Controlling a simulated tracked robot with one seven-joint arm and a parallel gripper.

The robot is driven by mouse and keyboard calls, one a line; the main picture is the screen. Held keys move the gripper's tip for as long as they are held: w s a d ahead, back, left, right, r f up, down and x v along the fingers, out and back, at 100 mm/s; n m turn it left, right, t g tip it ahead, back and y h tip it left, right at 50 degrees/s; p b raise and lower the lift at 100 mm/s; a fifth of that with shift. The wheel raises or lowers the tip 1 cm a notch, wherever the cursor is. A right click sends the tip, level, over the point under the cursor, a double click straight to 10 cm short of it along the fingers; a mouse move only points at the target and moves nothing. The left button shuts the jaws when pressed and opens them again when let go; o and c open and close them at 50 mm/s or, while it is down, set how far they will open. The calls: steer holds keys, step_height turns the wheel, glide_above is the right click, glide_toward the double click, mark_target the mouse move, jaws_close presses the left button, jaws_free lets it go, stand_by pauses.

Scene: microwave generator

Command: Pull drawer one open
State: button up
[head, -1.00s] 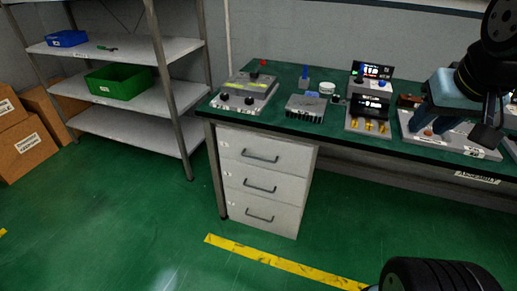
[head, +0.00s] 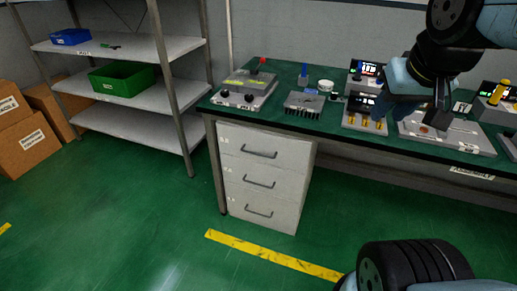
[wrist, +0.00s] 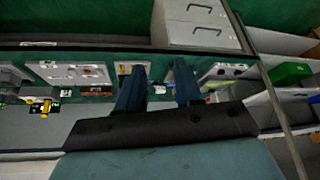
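A white cabinet (head: 309,165) with three drawers stands under the left end of the green-topped workbench. The top drawer (head: 240,142), middle drawer (head: 240,170) and bottom drawer (head: 240,200) are all shut, each with a dark bar handle. Their small labels are too blurred to read. The cabinet also shows at the top of the wrist view (wrist: 180,32), where two handles are visible. My gripper (head: 385,115) is over the bench, right of and above the cabinet, apart from the handles. In the wrist view its two blue fingers (wrist: 160,88) are spread with nothing held between them.
The bench (head: 350,137) carries a grey control box (head: 245,95), a finned block (head: 304,104), small displays and other devices under and around my gripper. A metal shelf (head: 130,80) with bins and cardboard boxes (head: 25,140) stand left. Green floor before the drawers is clear, with a yellow line (head: 270,256).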

steer(key=w+a+f+m+t, duration=0.15)
steer(key=w+f, duration=0.25)
steer(key=w, duration=0.6)
steer(key=w+a+f+m+t+y, duration=0.15)
steer(key=w+f, duration=0.25)
steer(key=w, duration=0.5)
steer(key=w+a+f+m+t, duration=0.1)
steer(key=w+a+f, duration=0.25)
steer(key=w, duration=0.65)
steer(key=w+a+f+m+t+y, duration=0.1)
steer(key=w+a+f, duration=0.25)
steer(key=f, duration=0.35)
steer(key=w+a+f+m+t+y, duration=0.1)
steer(key=w+a+f+m, duration=0.1)
steer(key=w+f, duration=0.4)
steer(key=s+a+f+m+t+y, duration=0.1)
steer(key=s+a+f+m, duration=0.1)
steer(key=f, duration=0.6)
steer(key=s+a+f+m+t+y, duration=0.1)
steer(key=s+a+f+m, duration=0.15)
steer(key=f, duration=0.55)
steer(key=s+a+f+m+t+y, duration=0.1)
steer(key=a+f+m+y, duration=0.15)
steer(key=f, duration=0.55)
steer(key=shift+h, duration=0.4)
steer(key=x, duration=1.3)
steer(key=shift+w+a, duration=0.15)
steer(key=shift+w, duration=0.15)
steer(key=shift+c, duration=0.2)
jaws_close()
